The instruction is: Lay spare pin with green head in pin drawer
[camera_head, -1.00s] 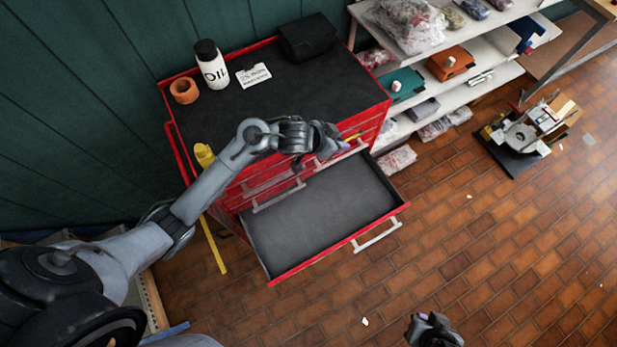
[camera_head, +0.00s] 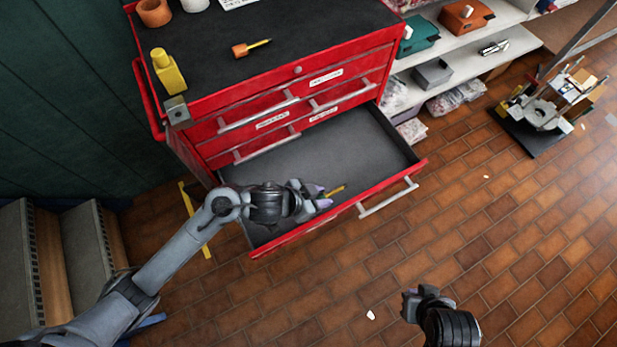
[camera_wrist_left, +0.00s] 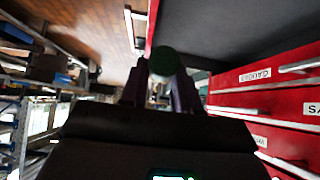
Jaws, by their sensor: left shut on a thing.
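My left gripper (camera_head: 322,198) is shut on the pin with the green head. In the left wrist view the round dark green head (camera_wrist_left: 163,60) shows between the fingertips. The pin drawer (camera_head: 365,150) is pulled out, with a dark grey floor that looks empty where visible. The gripper and pin are over its front part; I cannot tell how high above the floor. My right gripper (camera_head: 410,300) is over the brick floor, right of the drawer; its jaws are unclear.
The red cabinet (camera_head: 225,105) has more closed drawers above the open one. Shelves (camera_head: 470,50) stand right; the brick floor in front is mostly clear.

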